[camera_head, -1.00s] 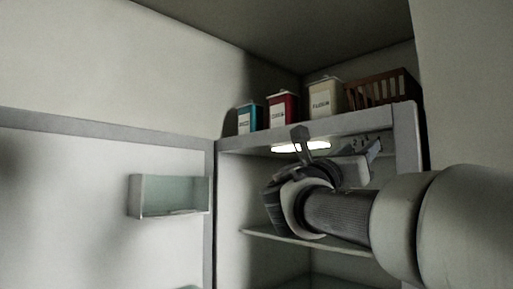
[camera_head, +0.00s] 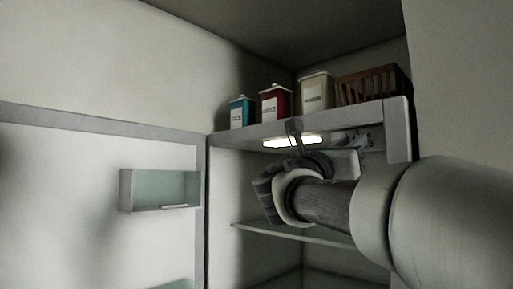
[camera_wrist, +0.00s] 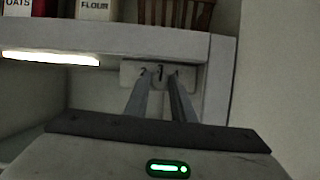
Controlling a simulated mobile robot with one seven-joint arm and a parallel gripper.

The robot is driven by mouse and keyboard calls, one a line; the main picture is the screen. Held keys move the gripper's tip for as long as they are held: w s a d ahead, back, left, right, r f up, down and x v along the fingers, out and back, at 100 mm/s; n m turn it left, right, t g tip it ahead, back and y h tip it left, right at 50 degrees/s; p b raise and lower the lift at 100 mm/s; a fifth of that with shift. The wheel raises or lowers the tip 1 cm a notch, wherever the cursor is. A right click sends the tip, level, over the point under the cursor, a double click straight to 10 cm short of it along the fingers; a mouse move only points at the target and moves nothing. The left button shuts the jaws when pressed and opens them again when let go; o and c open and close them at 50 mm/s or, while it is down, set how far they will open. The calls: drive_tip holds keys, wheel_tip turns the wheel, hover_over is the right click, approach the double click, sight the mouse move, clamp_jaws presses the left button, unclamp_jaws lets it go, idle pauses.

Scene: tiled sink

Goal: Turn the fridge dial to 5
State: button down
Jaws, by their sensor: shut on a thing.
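The open fridge (camera_head: 400,135) stands at the right of the head view, with its door (camera_head: 90,155) swung out to the left. The dial panel, a small plate with numbers (camera_wrist: 130,72), is under the fridge's top edge, right of the lit lamp. It also shows behind my wrist in the head view (camera_head: 365,139). My gripper (camera_wrist: 160,78) reaches up to this panel, its two fingers close together and shut on the dial. The dial is mostly hidden by the fingertips, so its setting cannot be read. A 2 shows left of the fingers.
The lamp (camera_head: 292,141) glows under the fridge top. Several canisters (camera_head: 317,92) and a brown basket (camera_head: 370,86) stand on top. A glass shelf (camera_head: 290,234) lies below my wrist. A door bin (camera_head: 160,190) sits at left.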

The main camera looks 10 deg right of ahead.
drive_tip(key=m+g+p, duration=0.1)
drive_tip(key=m+g, duration=0.2)
drive_tip(key=m, duration=0.4)
drive_tip(key=m+g+p, duration=0.1)
drive_tip(key=m+g, duration=0.1)
drive_tip(key=m, duration=0.6)
drive_tip(key=r+m+g+y, duration=0.1)
drive_tip(key=m+g, duration=0.2)
drive_tip(key=m, duration=0.5)
drive_tip(key=shift+w+a+g+p, duration=0.25)
drive_tip(key=shift+w+g+p, duration=0.05)
drive_tip(key=shift+p, duration=0.1)
drive_tip(key=shift+f+m, duration=0.1)
drive_tip(key=shift+m, duration=0.2)
drive_tip(key=c, duration=1.5)
unclamp_jaws()
drive_tip(key=shift+c, duration=0.2)
